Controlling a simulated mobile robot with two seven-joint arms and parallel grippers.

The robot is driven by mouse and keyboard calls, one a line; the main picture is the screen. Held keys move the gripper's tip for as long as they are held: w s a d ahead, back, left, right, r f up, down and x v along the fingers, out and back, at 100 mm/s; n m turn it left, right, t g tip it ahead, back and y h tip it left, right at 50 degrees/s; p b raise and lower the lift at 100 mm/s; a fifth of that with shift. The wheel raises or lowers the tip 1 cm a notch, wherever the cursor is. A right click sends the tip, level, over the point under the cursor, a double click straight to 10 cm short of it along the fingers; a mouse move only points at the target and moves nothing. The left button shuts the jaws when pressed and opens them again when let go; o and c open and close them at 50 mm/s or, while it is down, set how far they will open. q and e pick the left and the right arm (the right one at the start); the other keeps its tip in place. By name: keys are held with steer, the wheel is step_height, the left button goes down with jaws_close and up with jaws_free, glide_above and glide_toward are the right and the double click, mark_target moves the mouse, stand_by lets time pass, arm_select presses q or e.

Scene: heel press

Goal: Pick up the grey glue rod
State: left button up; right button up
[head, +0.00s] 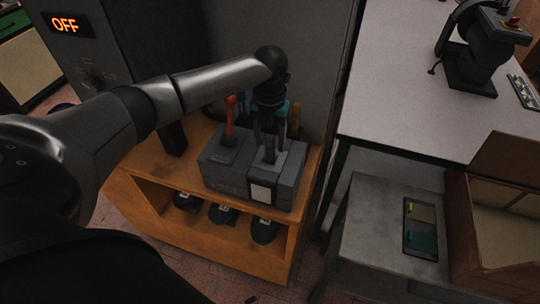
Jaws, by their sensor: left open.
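My left gripper (270,136) points down over the grey holder block (232,180) on the wooden shelf unit. Its jaws are open. A dark grey upright piece, which looks like the grey glue rod (269,153), stands in the right part of the block, below and between the fingers. I cannot tell whether the fingers touch it. An orange-handled tool (230,118) stands in the left part of the block. My right gripper is not in view.
The wooden shelf unit (150,198) holds several dark round items on its lower shelf. Blue, teal and yellowish tools stand behind the block, partly hidden by my gripper. A white table (400,95) with a dark machine (478,60) is at right, near a grey bench (375,215).

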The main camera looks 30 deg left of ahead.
arm_select(q)
steer(key=shift+f, duration=0.2)
jaws_close()
stand_by(0.4)
stand_by(0.9)
